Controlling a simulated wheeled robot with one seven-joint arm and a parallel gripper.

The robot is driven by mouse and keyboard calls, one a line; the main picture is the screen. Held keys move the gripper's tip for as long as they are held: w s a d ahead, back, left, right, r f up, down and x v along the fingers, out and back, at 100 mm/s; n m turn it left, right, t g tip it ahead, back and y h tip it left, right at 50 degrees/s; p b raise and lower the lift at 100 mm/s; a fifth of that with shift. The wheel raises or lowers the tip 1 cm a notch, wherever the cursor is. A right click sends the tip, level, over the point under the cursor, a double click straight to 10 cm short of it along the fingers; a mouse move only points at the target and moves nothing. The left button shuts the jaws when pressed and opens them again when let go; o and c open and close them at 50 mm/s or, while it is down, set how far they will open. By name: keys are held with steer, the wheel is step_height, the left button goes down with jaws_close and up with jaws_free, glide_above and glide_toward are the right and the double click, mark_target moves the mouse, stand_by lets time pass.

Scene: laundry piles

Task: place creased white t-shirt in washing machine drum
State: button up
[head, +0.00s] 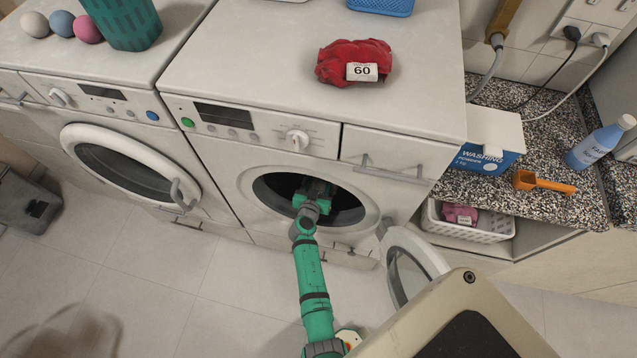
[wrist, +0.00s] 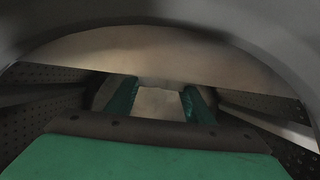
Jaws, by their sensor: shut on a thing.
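The right-hand washing machine stands with its round door (head: 407,272) swung open to the right. My gripper (head: 317,188) reaches through the opening into the dark drum (head: 349,212). In the wrist view, the drum's perforated wall (wrist: 35,125) shows on both sides of my gripper (wrist: 158,102). Its two green fingers are shut on a pale thing, the white t-shirt (wrist: 158,104), inside the drum. The light is dim there, and creases cannot be made out. In the head view the shirt is hidden inside the machine.
A second washer with a shut door (head: 127,165) stands at left. At right, the counter holds a washing powder box (head: 487,143), an orange scoop (head: 542,182) and a bottle (head: 598,143); a white basket (head: 487,225) sits below.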

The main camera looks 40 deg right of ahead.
steer(key=shift+f, duration=0.45)
steer(key=shift+f, duration=0.15)
steer(key=o, duration=1.1)
steer(key=shift+o, duration=0.2)
